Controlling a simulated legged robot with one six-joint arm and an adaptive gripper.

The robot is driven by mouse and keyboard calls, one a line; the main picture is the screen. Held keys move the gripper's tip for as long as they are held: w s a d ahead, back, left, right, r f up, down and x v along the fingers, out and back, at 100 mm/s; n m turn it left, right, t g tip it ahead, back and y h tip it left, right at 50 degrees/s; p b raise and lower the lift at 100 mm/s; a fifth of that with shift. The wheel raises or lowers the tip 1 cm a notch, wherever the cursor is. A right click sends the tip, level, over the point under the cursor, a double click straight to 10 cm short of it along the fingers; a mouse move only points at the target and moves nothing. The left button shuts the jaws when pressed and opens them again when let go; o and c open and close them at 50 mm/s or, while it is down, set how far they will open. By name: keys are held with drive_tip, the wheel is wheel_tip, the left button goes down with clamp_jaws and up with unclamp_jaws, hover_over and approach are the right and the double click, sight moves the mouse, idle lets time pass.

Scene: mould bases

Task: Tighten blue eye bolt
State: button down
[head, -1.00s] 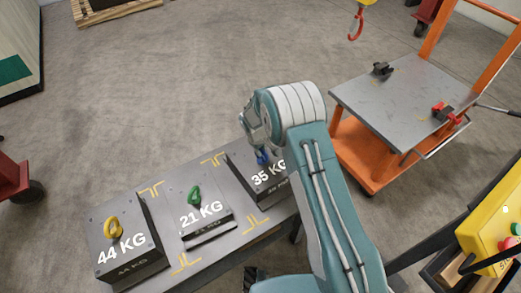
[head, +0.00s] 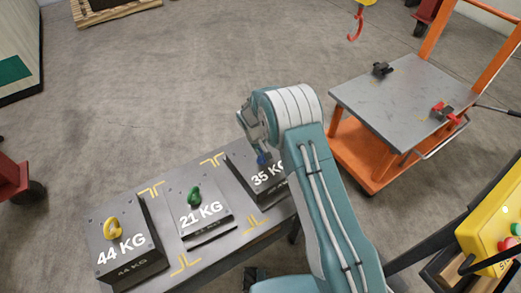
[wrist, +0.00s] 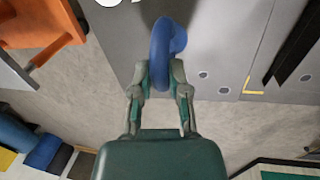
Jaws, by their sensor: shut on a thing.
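The blue eye bolt (wrist: 161,50) stands in the top of the 35 KG mould base (head: 243,162). In the wrist view my gripper (wrist: 161,75) has its two fingers on either side of the ring, shut on it. In the head view the blue eye bolt (head: 263,160) is partly hidden by my gripper (head: 259,146) and wrist. The bolt's thread is hidden, so how far it is screwed in cannot be seen.
The 21 KG base (head: 214,229) with a green eye bolt (head: 194,195) and the 44 KG base (head: 137,275) with a yellow one (head: 112,229) share the bench (head: 209,258). An orange cart (head: 386,112) stands right. A red hook (head: 354,26) hangs behind.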

drive_tip(key=c, duration=0.6)
unclamp_jaws()
drive_tip(key=shift+a, duration=0.1)
drive_tip(key=shift+r, duration=0.1)
drive_tip(key=v, duration=1.1)
drive_tip(key=shift+r, duration=0.3)
drive_tip(key=shift+a, duration=0.1)
